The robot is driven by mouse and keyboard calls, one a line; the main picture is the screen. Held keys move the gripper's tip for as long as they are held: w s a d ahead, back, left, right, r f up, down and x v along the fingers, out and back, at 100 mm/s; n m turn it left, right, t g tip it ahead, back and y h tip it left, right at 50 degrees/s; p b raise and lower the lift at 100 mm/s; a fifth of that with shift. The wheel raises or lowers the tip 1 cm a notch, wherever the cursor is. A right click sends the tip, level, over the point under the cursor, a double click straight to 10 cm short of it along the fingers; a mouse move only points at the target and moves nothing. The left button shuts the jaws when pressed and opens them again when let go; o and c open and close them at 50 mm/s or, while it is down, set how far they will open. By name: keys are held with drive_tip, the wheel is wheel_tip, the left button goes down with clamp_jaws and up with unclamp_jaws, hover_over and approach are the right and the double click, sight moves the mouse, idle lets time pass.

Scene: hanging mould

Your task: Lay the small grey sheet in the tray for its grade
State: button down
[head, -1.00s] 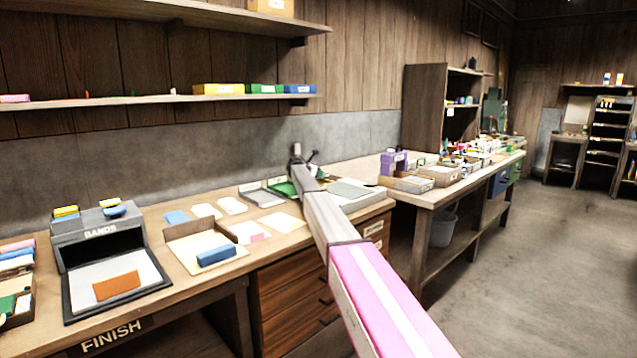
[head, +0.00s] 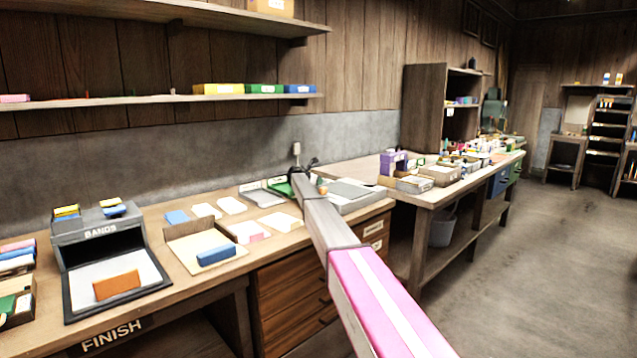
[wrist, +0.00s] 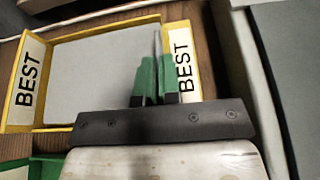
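In the wrist view my gripper (wrist: 156,78) has its green-padded fingers close together on a thin grey sheet (wrist: 156,46), seen nearly edge-on and standing upright between them. The fingers are over the right part of a yellow-edged tray (wrist: 97,29) with a grey floor and two "BEST" labels. I cannot tell whether the sheet's far edge touches the tray. In the head view a small pale upright piece (head: 296,149), likely this sheet, shows above my wrist at the back of the bench. My arm hides the yellow tray there.
A green tray (wrist: 47,168) adjoins the yellow one at lower left in the wrist view. On the bench (head: 185,268) are a "BANDS" box (head: 100,232), pale sheets and a blue block (head: 215,255). A grey flat case (head: 350,194) lies right of my wrist.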

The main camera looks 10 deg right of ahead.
drive_tip(key=shift+s+f, duration=0.1)
drive_tip(key=shift+f, duration=0.5)
drive_tip(key=c, duration=1.3)
unclamp_jaws()
drive_tip(key=shift+f, duration=0.1)
drive_tip(key=shift+s, duration=0.1)
drive_tip(key=shift+r, duration=0.45)
drive_tip(key=v, duration=0.8)
drive_tip(key=r+v, duration=0.1)
drive_tip(key=v, duration=0.3)
drive_tip(key=shift+w, duration=0.2)
